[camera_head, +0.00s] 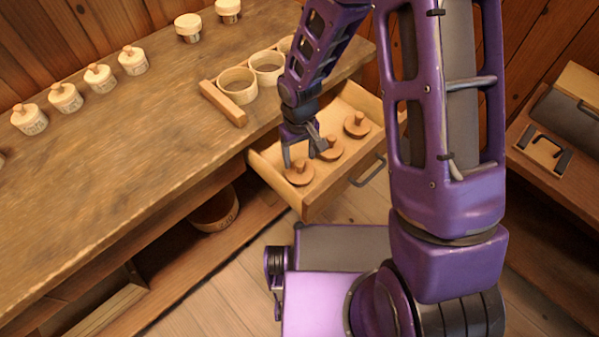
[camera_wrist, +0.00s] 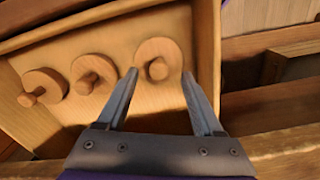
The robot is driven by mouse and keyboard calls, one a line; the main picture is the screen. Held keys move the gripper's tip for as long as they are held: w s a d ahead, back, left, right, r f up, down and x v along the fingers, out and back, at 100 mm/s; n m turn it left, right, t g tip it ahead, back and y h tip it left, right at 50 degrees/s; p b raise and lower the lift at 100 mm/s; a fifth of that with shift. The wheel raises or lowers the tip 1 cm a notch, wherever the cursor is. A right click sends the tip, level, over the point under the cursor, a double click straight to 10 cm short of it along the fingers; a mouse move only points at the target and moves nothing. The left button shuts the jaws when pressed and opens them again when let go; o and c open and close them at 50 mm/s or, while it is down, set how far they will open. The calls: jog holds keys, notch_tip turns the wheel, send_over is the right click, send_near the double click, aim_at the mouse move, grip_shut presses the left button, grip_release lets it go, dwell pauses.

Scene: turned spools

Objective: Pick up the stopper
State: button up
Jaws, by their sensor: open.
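Three round wooden stoppers with knobs lie in a row in the open drawer (camera_head: 330,205). The near stopper (camera_head: 299,177) is at the drawer's left end. The middle stopper (camera_head: 331,150) and the far stopper (camera_head: 357,125) lie behind it. My gripper (camera_head: 303,160) is open over the near stopper, pointing down, and partly hides the middle one. In the wrist view, the fingertips of my gripper (camera_wrist: 160,74) lie on either side of the rightmost stopper's (camera_wrist: 159,52) knob. Whether the fingers touch it, I cannot tell. The other stoppers (camera_wrist: 97,74) show to the left.
The drawer's walls surround the stoppers closely. The workbench (camera_head: 130,175) above holds several lidded jars (camera_head: 65,98) and a wooden rack (camera_head: 224,103) with round holders (camera_head: 238,84). A side shelf at right holds a board with dark handles (camera_head: 541,152).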

aim_at(300, 163)
notch_tip(300, 163, down, 4)
jog(key=shift+r, duration=0.1)
grip_shut()
dwell(0.4)
